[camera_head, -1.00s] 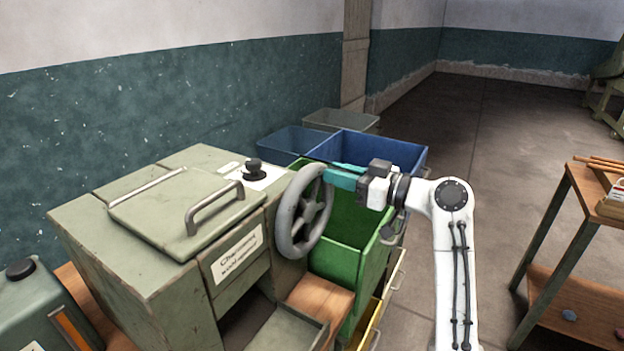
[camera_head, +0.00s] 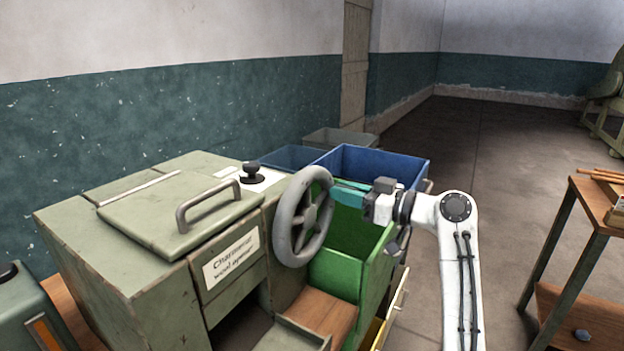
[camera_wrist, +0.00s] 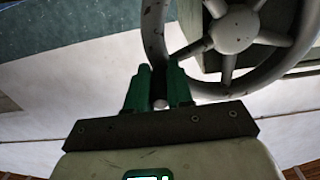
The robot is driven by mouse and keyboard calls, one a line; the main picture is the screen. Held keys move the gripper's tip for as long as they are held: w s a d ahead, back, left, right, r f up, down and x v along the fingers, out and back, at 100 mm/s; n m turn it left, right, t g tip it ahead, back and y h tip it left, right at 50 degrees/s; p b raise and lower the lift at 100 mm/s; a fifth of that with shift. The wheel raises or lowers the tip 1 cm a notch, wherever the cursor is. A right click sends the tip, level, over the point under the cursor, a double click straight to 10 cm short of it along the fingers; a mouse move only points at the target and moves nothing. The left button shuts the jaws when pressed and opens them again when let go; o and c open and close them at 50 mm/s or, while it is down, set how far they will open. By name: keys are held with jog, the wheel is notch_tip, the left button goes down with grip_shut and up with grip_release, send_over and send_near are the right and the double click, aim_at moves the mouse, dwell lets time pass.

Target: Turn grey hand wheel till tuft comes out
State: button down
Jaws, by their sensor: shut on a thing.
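The grey hand wheel (camera_head: 286,225) is on the right side of the green-grey wool opener (camera_head: 140,285). My gripper (camera_head: 334,189) is at the wheel's upper right rim, with teal fingers. In the wrist view my gripper (camera_wrist: 160,85) is shut on the rim of the hand wheel (camera_wrist: 153,25), whose hub and spokes show to the right. The opener's front opening (camera_head: 236,328) is dark, with a metal tray (camera_head: 290,338) below it. No tuft shows there; the inside is hidden in shadow.
A green bin (camera_head: 350,270) stands just beyond the wheel, below my arm. A blue bin (camera_head: 385,165) and a grey bin (camera_head: 340,137) are behind it. A wooden shelf table (camera_head: 600,200) stands at right. Floor between is clear.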

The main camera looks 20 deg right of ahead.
aim_at(329, 219)
jog(key=shift+r, duration=0.1)
jog(key=f+b, duration=0.3)
jog(key=f, duration=0.1)
jog(key=shift+w+d+b, duration=0.15)
jog(key=shift+d+b, duration=0.05)
jog(key=shift+b, duration=0.2)
jog(key=shift+r, duration=0.15)
jog(key=f+b, duration=0.1)
jog(key=f, duration=0.1)
jog(key=a+f+b, duration=0.1)
jog(key=shift+s+f+b, duration=0.3)
jog(key=shift+s+b, duration=0.05)
jog(key=shift+a, duration=0.1)
